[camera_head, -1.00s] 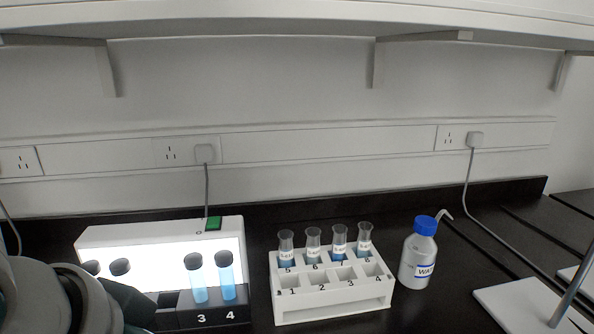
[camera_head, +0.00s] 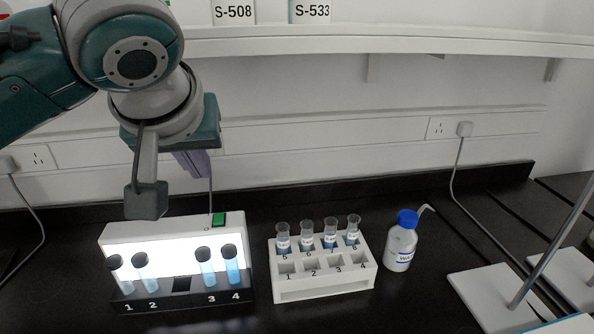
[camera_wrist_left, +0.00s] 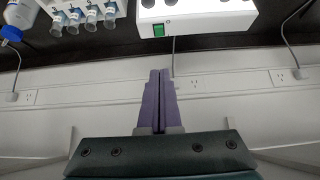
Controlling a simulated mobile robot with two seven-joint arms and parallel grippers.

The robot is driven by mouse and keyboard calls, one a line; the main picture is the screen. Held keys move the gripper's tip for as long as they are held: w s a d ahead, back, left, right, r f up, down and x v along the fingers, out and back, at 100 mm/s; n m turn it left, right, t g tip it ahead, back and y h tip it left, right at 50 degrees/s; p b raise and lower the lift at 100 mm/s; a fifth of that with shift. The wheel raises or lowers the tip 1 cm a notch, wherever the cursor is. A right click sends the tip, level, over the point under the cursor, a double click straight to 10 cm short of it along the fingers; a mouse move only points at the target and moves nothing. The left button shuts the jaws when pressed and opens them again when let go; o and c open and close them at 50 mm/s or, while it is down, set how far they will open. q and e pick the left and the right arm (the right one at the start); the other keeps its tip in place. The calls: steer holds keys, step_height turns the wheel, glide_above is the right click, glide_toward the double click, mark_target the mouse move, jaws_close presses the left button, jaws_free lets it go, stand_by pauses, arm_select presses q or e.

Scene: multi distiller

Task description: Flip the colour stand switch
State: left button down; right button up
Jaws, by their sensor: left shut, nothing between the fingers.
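The colour stand (camera_head: 120,230) is a white box with a brightly lit front panel, at the lower left of the head view. Capped vials stand in its black numbered base. Its green switch (camera_head: 219,219) is on the top near the right end; it also shows in the left wrist view (camera_wrist_left: 158,31). My left gripper (camera_head: 194,165) is raised above and behind the stand, apart from the switch. Its purple fingers (camera_wrist_left: 160,72) are shut together with nothing between them. The arm hides part of the wall. My right gripper is not in view.
A metal stand with a white base (camera_head: 490,300) is at the far right. A cable runs up behind the switch. A shelf (camera_head: 400,42) overhangs the bench.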

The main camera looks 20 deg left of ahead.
arm_select(q)
steer(key=b, duration=0.1)
glide_above(219, 220)
steer(key=f, duration=0.8)
steer(key=shift+s+d, duration=0.15)
steer(key=shift+s, duration=0.15)
steer(key=shift+s+d+f, duration=0.1)
steer(key=shift+f, duration=0.5)
steer(key=shift+s+d+f, duration=0.1)
steer(key=shift+f, duration=1.15)
steer(key=shift+s+d+f, duration=0.1)
steer(key=shift+s+f, duration=0.1)
steer(key=shift+f, duration=0.2)
steer(key=shift+r, duration=0.1)
steer(key=shift+r+p, duration=0.8)
steer(key=shift+p, duration=0.1)
